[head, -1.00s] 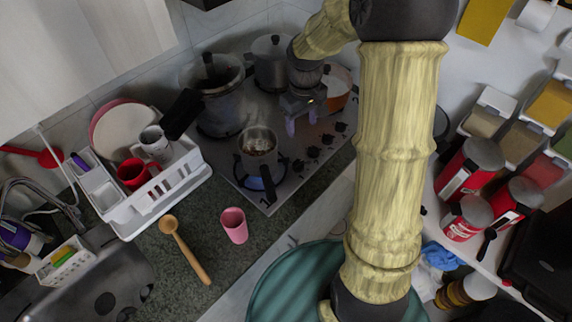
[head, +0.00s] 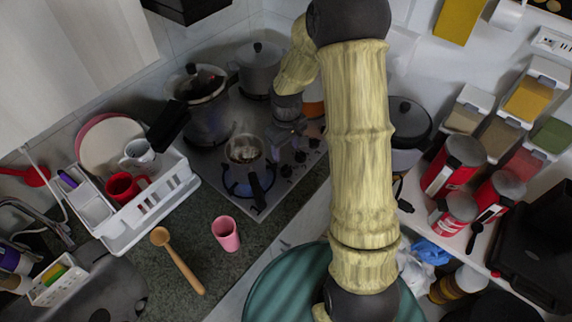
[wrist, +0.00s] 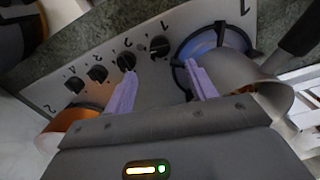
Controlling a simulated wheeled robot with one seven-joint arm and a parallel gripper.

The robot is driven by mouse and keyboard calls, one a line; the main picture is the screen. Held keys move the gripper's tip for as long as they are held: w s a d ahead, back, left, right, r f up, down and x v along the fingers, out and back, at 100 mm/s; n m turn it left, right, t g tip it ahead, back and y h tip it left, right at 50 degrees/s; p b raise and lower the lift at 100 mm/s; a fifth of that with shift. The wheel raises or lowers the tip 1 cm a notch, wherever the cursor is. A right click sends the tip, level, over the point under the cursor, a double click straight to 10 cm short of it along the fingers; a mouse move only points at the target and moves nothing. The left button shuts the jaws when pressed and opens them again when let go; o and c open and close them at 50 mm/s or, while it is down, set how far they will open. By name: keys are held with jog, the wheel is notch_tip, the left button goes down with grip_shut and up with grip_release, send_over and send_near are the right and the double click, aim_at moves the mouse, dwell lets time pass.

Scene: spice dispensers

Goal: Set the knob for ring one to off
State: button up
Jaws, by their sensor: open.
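The stove's row of black knobs shows in the wrist view. The knob nearest the lit front ring, seemingly marked 1, is the ring one knob (wrist: 160,46). It lies just beyond the gap between my fingertips, apart from them; its exact setting is too small to read. Ring one (wrist: 205,45) glows blue, with the large 1 printed at the stove corner; its blue glow also shows in the head view (head: 238,186). My gripper (wrist: 160,70) is open and empty, with purple fingers. The left finger overlaps the neighbouring knob (wrist: 126,61) in the picture.
Larger pots (head: 203,105) stand behind. A white dish rack (head: 150,205), pink cup (head: 226,233) and wooden spoon (head: 178,262) are on the left counter. Red canisters (head: 453,165) stand right.

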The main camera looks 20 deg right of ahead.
aim_at(286, 168)
notch_tip(286, 168, down, 9)
jog(key=shift+f+p, duration=0.2)
jog(key=shift+p, duration=0.55)
jog(key=shift+c, duration=0.5)
jog(key=c, duration=0.9)
